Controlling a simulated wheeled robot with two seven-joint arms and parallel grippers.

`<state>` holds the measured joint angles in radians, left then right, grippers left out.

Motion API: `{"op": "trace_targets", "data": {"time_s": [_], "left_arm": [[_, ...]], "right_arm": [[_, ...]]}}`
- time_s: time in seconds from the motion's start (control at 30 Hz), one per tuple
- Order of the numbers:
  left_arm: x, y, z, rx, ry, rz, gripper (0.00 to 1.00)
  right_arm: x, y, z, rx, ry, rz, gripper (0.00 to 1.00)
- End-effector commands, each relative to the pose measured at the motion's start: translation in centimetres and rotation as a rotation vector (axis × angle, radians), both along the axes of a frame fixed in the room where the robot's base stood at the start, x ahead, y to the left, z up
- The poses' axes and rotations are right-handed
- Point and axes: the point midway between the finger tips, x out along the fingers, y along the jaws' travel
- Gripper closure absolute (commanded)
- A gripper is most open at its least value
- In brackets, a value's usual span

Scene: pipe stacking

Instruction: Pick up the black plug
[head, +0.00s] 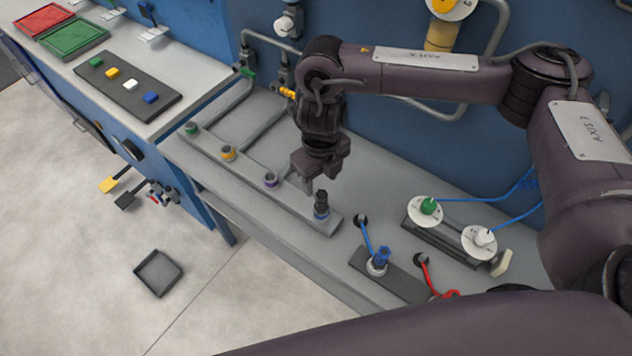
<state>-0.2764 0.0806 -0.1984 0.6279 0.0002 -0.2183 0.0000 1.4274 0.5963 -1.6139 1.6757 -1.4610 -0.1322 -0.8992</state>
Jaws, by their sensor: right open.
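The black plug (321,199) stands upright in the blue-ringed socket (321,214), at the near right end of a long grey bar. My right gripper (322,180) points down just above the plug, with its fingers apart and nothing visible between them. The fingertips are close to the plug's top; whether they touch it I cannot tell. My left gripper is not in view.
The grey bar (245,180) also carries green, yellow and purple ringed sockets. Right of the plug are a blue plug (382,255) on a dark plate, a red cable (434,284) and two white discs (425,210) with blue cables. The blue wall (400,140) stands close behind.

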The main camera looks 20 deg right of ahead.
Motion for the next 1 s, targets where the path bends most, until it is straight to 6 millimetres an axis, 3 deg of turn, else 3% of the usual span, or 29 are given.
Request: {"op": "trace_targets", "data": {"time_s": [0.1, 0.27, 0.4, 0.67, 0.93, 1.0], "left_arm": [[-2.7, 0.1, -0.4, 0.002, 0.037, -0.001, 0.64], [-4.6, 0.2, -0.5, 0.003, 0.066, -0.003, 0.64], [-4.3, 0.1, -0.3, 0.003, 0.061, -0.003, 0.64], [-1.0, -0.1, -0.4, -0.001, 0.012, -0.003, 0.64], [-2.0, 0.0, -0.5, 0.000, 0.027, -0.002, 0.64], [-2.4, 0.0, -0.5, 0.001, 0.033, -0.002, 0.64]], "right_arm": [[-0.1, 0.0, -1.5, -0.001, 0.005, 0.000, 0.51], [-0.1, -0.1, -2.7, 0.000, 0.004, -0.003, 0.51], [-0.2, -0.2, -4.4, 0.002, 0.006, -0.004, 0.51], [-0.1, -0.3, -7.2, 0.003, 0.002, -0.003, 0.51], [0.0, -0.3, -7.3, 0.003, 0.000, -0.002, 0.51], [0.0, -0.3, -7.3, 0.003, 0.000, -0.002, 0.59]]}}
